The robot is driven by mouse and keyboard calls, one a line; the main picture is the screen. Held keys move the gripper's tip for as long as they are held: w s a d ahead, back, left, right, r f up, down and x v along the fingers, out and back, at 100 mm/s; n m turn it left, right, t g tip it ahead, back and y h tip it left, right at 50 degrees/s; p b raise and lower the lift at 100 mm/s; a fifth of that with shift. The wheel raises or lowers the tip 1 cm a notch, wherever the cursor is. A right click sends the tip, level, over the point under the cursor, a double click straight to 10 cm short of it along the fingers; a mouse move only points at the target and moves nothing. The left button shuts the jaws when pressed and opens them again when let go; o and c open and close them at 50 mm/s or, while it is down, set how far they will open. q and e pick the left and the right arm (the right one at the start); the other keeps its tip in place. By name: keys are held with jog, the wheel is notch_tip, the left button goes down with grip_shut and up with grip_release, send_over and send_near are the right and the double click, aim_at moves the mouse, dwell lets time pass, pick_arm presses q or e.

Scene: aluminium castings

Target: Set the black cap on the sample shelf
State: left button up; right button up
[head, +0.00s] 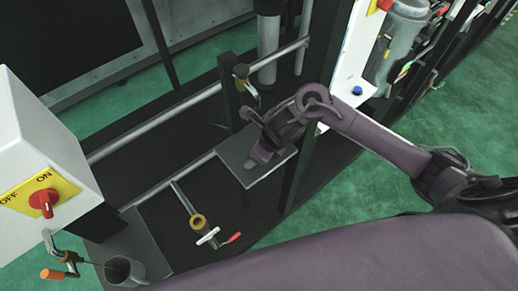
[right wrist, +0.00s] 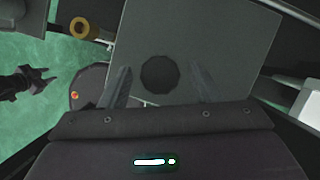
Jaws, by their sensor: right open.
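The black cap (right wrist: 160,74) shows in the right wrist view as a dark round disc against a flat grey plate (right wrist: 215,35), which looks like the sample shelf. The plate also shows in the head view (head: 229,157). My right gripper (right wrist: 160,88) is open, with one finger on each side of the cap in that view and clear gaps to both. In the head view my right gripper (head: 254,162) is low over the plate and hides the cap. My left gripper (right wrist: 48,80) appears at the left edge of the right wrist view, with its fingers apart and empty.
Dark upright posts (head: 300,150) stand close beside my right arm. A white box with a red switch (head: 44,201) is at the left. A grey cup (head: 122,269) and a brass fitting with a red-tipped handle (head: 198,222) are in front of the plate.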

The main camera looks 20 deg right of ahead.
jog(key=p+v, duration=0.1)
jog(key=v, duration=1.1)
